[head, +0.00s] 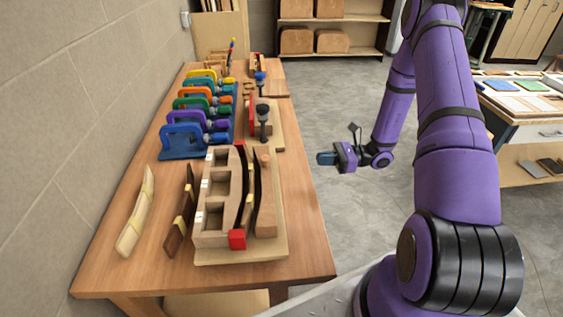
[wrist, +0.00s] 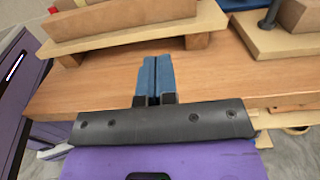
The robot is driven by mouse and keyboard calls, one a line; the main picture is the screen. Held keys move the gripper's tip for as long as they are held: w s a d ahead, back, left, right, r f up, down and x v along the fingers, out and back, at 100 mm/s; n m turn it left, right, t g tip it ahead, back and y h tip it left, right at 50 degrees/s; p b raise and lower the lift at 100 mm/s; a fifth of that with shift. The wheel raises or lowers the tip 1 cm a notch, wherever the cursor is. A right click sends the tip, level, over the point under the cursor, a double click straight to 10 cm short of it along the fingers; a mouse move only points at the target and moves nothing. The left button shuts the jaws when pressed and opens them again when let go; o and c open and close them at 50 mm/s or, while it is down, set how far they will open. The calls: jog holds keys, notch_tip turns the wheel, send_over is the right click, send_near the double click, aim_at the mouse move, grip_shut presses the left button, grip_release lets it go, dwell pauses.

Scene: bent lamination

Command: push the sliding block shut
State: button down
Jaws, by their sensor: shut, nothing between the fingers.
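The sliding block (head: 266,195) is a brown wooden piece with a curved inner face, on the right side of a pale base board (head: 242,254). To its left stands the other form half (head: 211,222), with square pockets. Dark strips with a yellow band (head: 248,198) stand between the two, with gaps visible beside them. My gripper (head: 325,158) is off the table's right edge, to the right of the block and apart from it. In the wrist view its blue fingers (wrist: 153,75) are together and empty. The block (wrist: 125,17) and board (wrist: 150,37) appear ahead of them.
Red pieces (head: 237,240) sit at the form's ends. Two loose curved strips, one pale (head: 136,215) and one dark (head: 180,212), lie at left on the table (head: 305,240). Colored clamps (head: 187,140) stand behind. A tool on another board (head: 263,122) stands behind the form.

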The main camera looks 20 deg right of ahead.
aim_at(268, 163)
jog(key=x, duration=1.3)
jog(key=shift+w+a+f, duration=0.2)
jog(key=shift+w+a, duration=0.1)
jog(key=shift+a, duration=0.05)
jog(key=shift+a, duration=0.1)
jog(key=x, duration=0.3)
jog(key=shift+w+a, duration=0.2)
jog(key=shift+a, duration=0.1)
jog(key=shift+d, duration=0.1)
jog(key=shift+s+d, duration=0.1)
jog(key=shift+d, duration=0.2)
jog(key=v, duration=1.3)
jog(key=shift+s+d, duration=0.1)
jog(key=shift+s, duration=0.15)
